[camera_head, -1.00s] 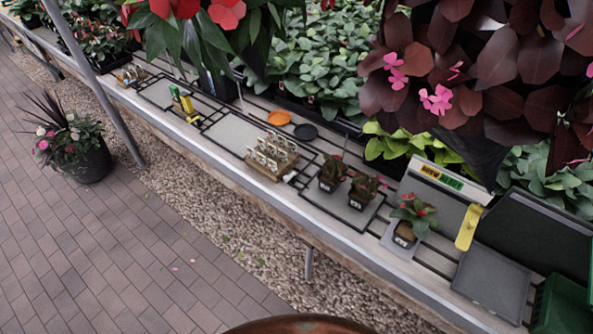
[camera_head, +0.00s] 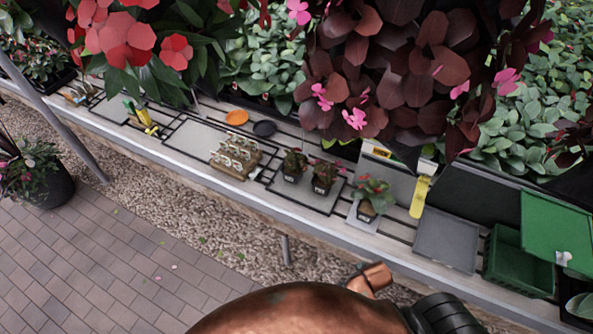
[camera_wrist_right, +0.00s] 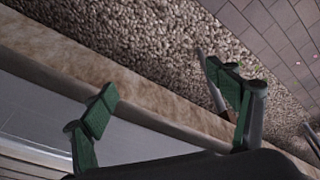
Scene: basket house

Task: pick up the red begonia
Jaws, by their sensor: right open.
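A potted plant with green leaves and red flowers (camera_head: 373,192), which looks like the red begonia, stands upright on a light grey plate at the right part of the bench. Two small potted plants with darker leaves and some red, one (camera_head: 294,163) and another (camera_head: 324,176), stand to its left. My right gripper (camera_wrist_right: 165,97) is open and empty in the right wrist view, over the bench's front edge and the gravel. No plant shows between its fingers. The head view shows my copper-coloured arm at the bottom but not its fingers. My left gripper is out of view.
A yellow-handled tool (camera_head: 419,197), a grey tray (camera_head: 446,240) and a green crate (camera_head: 519,262) are right of the plant. A wooden label rack (camera_head: 235,157) stands left. Large dark-red foliage (camera_head: 400,60) hangs above and behind. The bench's front edge (camera_head: 300,229) runs between gravel and pots.

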